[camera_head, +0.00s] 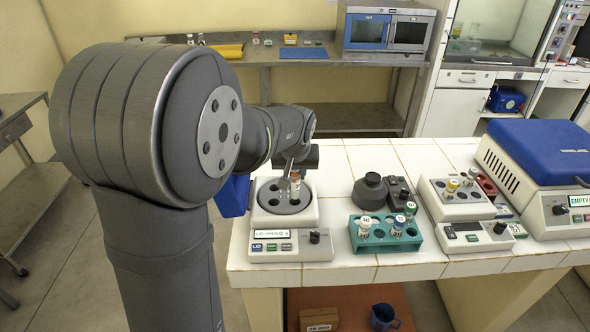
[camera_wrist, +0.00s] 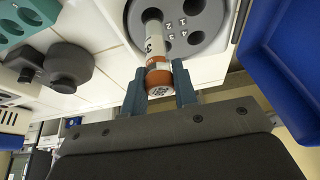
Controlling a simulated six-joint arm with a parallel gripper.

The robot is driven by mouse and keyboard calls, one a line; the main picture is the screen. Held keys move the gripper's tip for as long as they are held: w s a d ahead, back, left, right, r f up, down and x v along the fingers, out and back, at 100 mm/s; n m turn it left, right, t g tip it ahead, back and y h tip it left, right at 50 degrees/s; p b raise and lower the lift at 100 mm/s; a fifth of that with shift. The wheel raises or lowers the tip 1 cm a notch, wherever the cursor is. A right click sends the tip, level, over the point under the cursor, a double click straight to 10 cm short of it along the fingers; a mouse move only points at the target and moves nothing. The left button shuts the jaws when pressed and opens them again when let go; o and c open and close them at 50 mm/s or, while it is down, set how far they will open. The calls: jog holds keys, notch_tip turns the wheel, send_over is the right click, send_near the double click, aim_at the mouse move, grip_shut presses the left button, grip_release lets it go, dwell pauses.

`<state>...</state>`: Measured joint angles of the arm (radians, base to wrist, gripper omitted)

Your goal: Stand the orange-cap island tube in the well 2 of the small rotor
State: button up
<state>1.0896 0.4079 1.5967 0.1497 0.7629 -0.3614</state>
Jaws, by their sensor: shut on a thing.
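The orange-cap tube (camera_head: 295,186) is upright at the small rotor (camera_head: 270,205), a grey disc with several round wells set in a white device. My gripper (camera_head: 292,166) is above the rotor and shut on the tube near its cap. In the wrist view, the tube (camera_wrist: 155,42) has its orange cap (camera_wrist: 159,80) between the two fingers of my gripper (camera_wrist: 160,88). The tube's lower end is over or in a well of the rotor (camera_wrist: 205,38); I cannot tell which. Number marks show beside some wells.
A green rack (camera_head: 377,246) with several tubes stands right of the rotor device, near a dark round knob-like part (camera_head: 370,190). A second white tube block (camera_head: 460,211) and a blue-lidded machine (camera_head: 545,150) stand further right. White tiles behind the rotor are clear.

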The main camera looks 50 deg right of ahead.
aim_at(295, 188)
jog(key=shift+f, duration=0.45)
dwell(0.4)
jog(key=shift+f, duration=0.75)
jog(key=shift+f, duration=0.15)
jog(key=shift+f, duration=1.5)
jog(key=o, duration=1.4)
jog(key=shift+r, duration=3.75)
